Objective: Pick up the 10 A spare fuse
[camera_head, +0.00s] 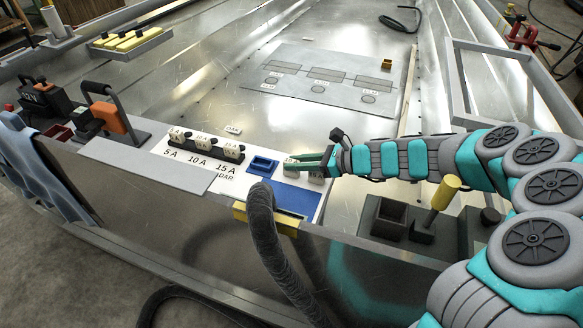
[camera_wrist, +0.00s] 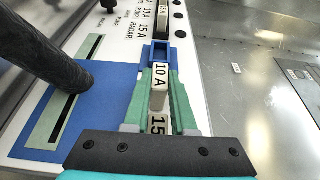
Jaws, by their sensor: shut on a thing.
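My gripper (camera_head: 300,162) reaches in from the right over the white panel beside the blue pad. In the wrist view its green fingers (camera_wrist: 159,72) are shut on a pale block marked 10 A (camera_wrist: 160,78), the 10 A spare fuse. A second pale block marked 15 (camera_wrist: 157,123) sits nearer the palm, between the fingers in the picture; its lower part is hidden by the palm. In the head view a pale fuse (camera_head: 290,163) shows at the fingertips. I cannot tell whether the held fuse is clear of the panel.
A blue open socket (camera_head: 262,166) lies just left of my gripper. A black row of fuses (camera_head: 204,143) stands further left, labelled 5 A, 10 A and 15 A. A thick grey hose (camera_head: 264,225) rises in front of the panel. A yellow-handled lever (camera_head: 441,195) stands to the right.

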